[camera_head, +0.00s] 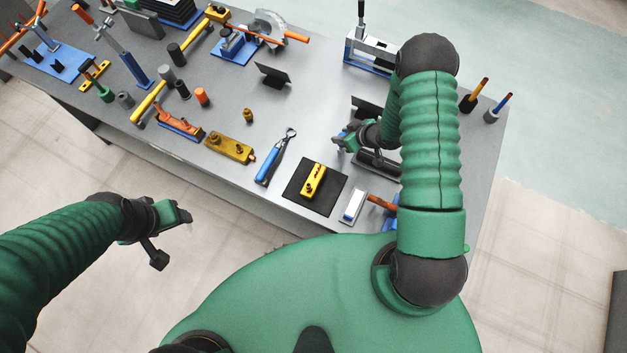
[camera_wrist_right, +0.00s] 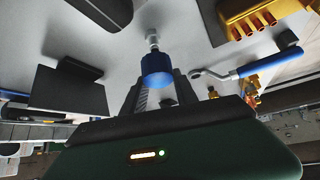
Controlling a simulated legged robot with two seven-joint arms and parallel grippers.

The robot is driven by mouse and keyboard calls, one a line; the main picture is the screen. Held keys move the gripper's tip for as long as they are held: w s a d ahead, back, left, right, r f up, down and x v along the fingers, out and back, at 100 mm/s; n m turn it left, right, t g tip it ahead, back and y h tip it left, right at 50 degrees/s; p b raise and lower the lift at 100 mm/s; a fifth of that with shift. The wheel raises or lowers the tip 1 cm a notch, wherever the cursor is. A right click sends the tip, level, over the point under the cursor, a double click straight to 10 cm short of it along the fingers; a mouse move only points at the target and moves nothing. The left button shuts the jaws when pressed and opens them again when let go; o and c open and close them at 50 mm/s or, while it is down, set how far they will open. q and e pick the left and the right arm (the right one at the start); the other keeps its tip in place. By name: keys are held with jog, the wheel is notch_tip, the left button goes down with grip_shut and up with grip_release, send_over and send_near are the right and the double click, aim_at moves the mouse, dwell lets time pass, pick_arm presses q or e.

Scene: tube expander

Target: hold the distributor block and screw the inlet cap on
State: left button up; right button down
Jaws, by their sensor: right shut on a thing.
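A yellow block with several ports (camera_head: 314,180), which looks like the distributor block, lies on a black mat near the table's front edge. It also shows at the upper right of the right wrist view (camera_wrist_right: 255,27). My right gripper (camera_head: 343,141) is above the table, behind and right of that block and apart from it. It is shut on a blue cylinder with a silver end (camera_wrist_right: 157,68); I cannot tell whether this is the inlet cap. My left gripper (camera_head: 172,238) is open and empty, off the table's front edge.
A white-topped tray (camera_head: 353,206) is right of the mat. Many tools crowd the table's left and back.

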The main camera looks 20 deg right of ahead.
dwell(0.7)
notch_tip(320, 180, up, 9)
jog(key=p, duration=0.8)
jog(key=shift+r, duration=0.15)
jog(key=shift+a+r, duration=0.1)
jog(key=shift+a, duration=0.1)
jog(key=b, duration=0.4)
send_over(307, 184)
jog(key=shift+w, duration=0.1)
notch_tip(307, 184, down, 3)
jog(key=shift+d+r+b, duration=0.1)
jog(key=shift+r+b, duration=0.1)
jog(key=shift+b, duration=1)
notch_tip(307, 184, down, 4)
jog(key=b, duration=0.3)
jog(key=shift+r, duration=0.35)
